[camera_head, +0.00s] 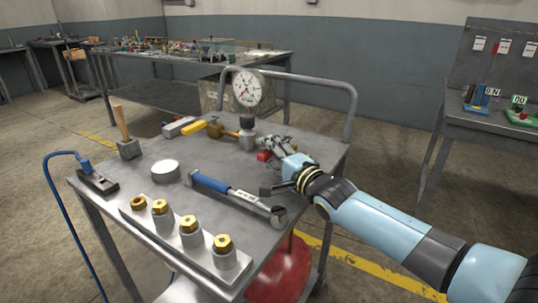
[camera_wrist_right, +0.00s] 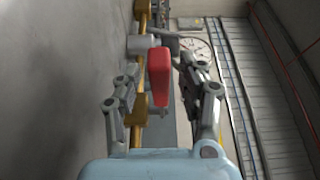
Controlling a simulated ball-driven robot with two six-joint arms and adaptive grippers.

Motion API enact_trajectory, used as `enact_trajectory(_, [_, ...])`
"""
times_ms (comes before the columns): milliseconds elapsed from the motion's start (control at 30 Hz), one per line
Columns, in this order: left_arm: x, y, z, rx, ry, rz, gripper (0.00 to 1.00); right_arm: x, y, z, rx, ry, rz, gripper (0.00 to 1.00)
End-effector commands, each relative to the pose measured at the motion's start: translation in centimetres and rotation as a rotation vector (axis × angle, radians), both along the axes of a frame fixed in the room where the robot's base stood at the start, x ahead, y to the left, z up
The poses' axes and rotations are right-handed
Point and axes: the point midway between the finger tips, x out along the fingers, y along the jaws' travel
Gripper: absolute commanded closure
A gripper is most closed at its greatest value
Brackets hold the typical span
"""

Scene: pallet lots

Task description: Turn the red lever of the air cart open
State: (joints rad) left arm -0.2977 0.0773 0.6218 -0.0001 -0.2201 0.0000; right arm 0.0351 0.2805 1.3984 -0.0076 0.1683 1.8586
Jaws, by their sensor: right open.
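The red lever (camera_wrist_right: 159,72) shows in the right wrist view between the fingers of my right gripper (camera_wrist_right: 160,88), with a visible space on either side. It hangs by a grey fitting on a brass pipe (camera_wrist_right: 142,20). In the head view only a small red part of the lever (camera_head: 264,155) shows beside my right gripper (camera_head: 272,146), which hides the rest. My right gripper is open at the far right of the air cart (camera_head: 130,180). I cannot tell whether a finger touches the lever. My left gripper is not in view.
A blue-handled wrench (camera_head: 230,193) lies in front. Several brass fittings (camera_head: 190,224) line the front edge. A grey rail (camera_head: 352,105) bounds the back right.

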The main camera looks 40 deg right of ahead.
Motion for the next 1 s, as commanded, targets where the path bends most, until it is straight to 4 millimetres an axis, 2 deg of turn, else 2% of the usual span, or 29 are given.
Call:
enact_trajectory(100, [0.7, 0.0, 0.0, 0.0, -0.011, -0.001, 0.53, 0.3, 0.0, 0.0, 0.0, 0.001, 0.0, 0.6])
enact_trajectory(300, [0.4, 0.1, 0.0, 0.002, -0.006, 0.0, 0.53, 0.3, 0.0, 0.0, 0.0, 0.001, 0.0, 0.61])
enact_trajectory(600, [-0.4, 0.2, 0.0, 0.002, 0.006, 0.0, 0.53, 0.3, 0.0, 0.0, 0.0, 0.001, 0.0, 1.0])
enact_trajectory(1000, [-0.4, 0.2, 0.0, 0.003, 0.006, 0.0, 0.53, 0.2, 0.0, -0.1, 0.001, 0.003, 0.0, 1.0])
